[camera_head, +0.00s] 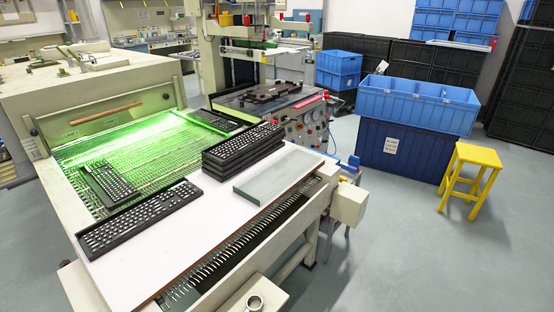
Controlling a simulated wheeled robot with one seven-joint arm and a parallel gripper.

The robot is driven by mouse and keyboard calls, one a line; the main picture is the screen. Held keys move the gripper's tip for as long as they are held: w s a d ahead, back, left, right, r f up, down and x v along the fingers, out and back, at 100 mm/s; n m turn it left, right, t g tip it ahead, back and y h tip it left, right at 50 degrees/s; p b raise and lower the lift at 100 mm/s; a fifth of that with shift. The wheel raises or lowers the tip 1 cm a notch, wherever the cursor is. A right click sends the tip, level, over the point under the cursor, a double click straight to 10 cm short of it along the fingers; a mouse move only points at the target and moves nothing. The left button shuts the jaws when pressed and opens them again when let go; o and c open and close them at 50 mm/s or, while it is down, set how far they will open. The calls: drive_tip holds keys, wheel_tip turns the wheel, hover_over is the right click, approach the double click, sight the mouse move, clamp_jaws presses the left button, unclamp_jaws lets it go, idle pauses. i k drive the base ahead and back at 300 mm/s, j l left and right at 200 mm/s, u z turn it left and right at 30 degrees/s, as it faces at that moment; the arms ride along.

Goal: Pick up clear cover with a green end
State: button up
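A flat, clear slab with a greenish tint and a darker green near edge, which looks like the clear cover (280,173), lies on the white board (190,245) toward its far right end. Its left end is close to a stack of black keyboards (242,150); I cannot tell whether they touch. Nothing is seen on top of the cover. My gripper does not show in this view.
A single black keyboard (138,218) lies on the board's left part. More keyboards sit on the green-lit mesh conveyor (150,140). A metal spring-like row (230,245) runs along the board's front edge. Blue crates (418,105) and a yellow stool (470,175) stand right; floor between is clear.

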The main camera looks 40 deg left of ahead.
sight(259, 186)
drive_tip(key=i+l+u, duration=0.1)
drive_tip(key=i+u, duration=0.3)
drive_tip(key=i, duration=0.15)
drive_tip(key=i+l+u, duration=0.25)
drive_tip(key=i+u, duration=0.15)
drive_tip(key=i+l+u, duration=0.55)
drive_tip(key=u, duration=0.35)
drive_tip(key=i+l+u, duration=0.25)
drive_tip(key=u, duration=0.25)
drive_tip(key=i+l+u, duration=0.2)
drive_tip(key=l+u, duration=0.15)
drive_tip(key=u, duration=0.15)
drive_tip(key=i+l+u, duration=0.1)
drive_tip(key=l+u, duration=0.25)
drive_tip(key=u, duration=0.15)
drive_tip(key=i+l+u, duration=0.15)
drive_tip(key=l+u, duration=0.25)
drive_tip(key=i+l+u, duration=0.1)
drive_tip(key=l+u, duration=0.5)
drive_tip(key=u, duration=0.15)
